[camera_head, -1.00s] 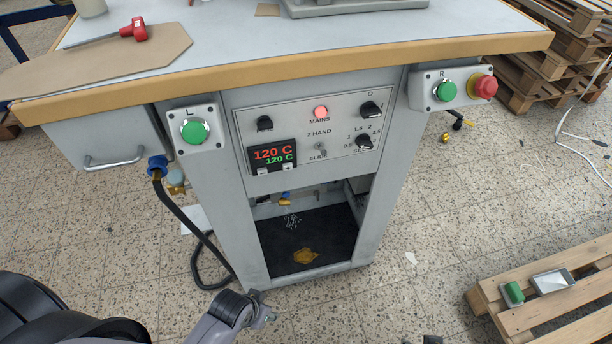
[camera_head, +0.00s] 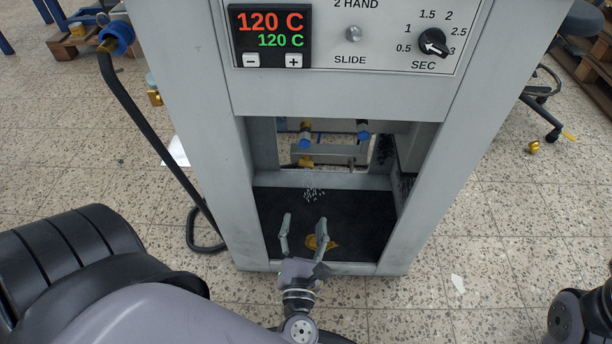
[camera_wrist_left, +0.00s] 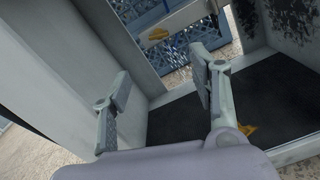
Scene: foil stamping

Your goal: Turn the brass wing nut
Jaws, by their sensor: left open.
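My right gripper is out of view.
White droplets (camera_head: 314,193) show inside. A black hose (camera_head: 150,140) hangs at the left.

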